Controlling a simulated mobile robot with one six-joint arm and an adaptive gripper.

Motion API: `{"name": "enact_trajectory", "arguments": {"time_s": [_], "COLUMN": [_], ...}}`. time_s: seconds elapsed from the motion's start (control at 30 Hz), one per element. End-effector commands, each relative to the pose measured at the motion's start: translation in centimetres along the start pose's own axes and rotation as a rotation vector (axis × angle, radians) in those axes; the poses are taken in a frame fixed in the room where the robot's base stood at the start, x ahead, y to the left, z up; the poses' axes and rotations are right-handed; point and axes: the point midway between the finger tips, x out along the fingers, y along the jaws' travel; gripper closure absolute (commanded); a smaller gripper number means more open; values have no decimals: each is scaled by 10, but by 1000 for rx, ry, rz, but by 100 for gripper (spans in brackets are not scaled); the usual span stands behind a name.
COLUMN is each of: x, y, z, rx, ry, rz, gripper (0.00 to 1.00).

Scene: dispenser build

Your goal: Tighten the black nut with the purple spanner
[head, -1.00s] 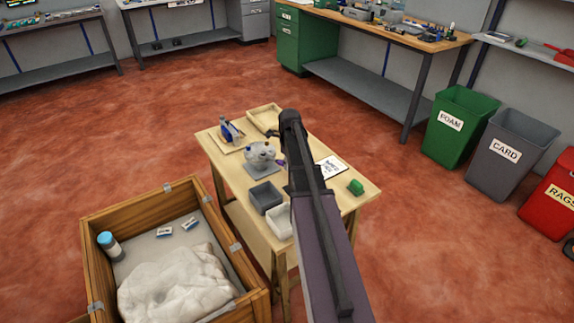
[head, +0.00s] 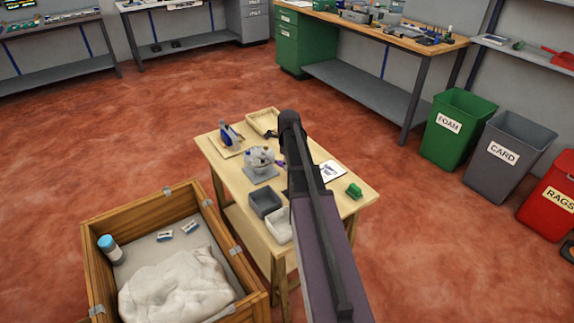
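A pale rounded assembly (head: 260,156) with small dark and blue parts stands on a grey base plate (head: 262,174) on the wooden table. A small purple piece (head: 280,164), which may be part of the purple spanner, shows just right of the assembly, beside my arm. My gripper (head: 291,181) is a dark shape low over the table, mostly hidden behind my arm. I cannot tell whether its fingers are open or hold the purple piece. The black nut cannot be made out at this size.
The table (head: 317,151) also holds a wooden tray (head: 262,122), a blue item (head: 229,135) on a board, a dark grey bin (head: 265,202), a white bin (head: 279,231), a printed sheet (head: 332,170) and a green block (head: 354,190). A wooden crate (head: 97,262) stands at front left.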

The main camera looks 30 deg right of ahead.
Motion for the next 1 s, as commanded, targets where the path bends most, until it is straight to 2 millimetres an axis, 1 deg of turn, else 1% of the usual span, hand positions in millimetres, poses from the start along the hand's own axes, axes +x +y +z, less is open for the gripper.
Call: {"name": "enact_trajectory", "arguments": {"time_s": [0.03, 0.53, 0.93, 0.97, 1.0], "x": [-4, -21, -22, -22, -22], "y": [0, 0, 0, 0, 0], "z": [0, 0, 0, 0, 0], "rx": [0, 0, 1, 1, 1], "ry": [0, 0, 0, 0, 0], "rz": [0, 0, 0, 0, 0], "gripper": [100, 100, 100, 73, 84]}}
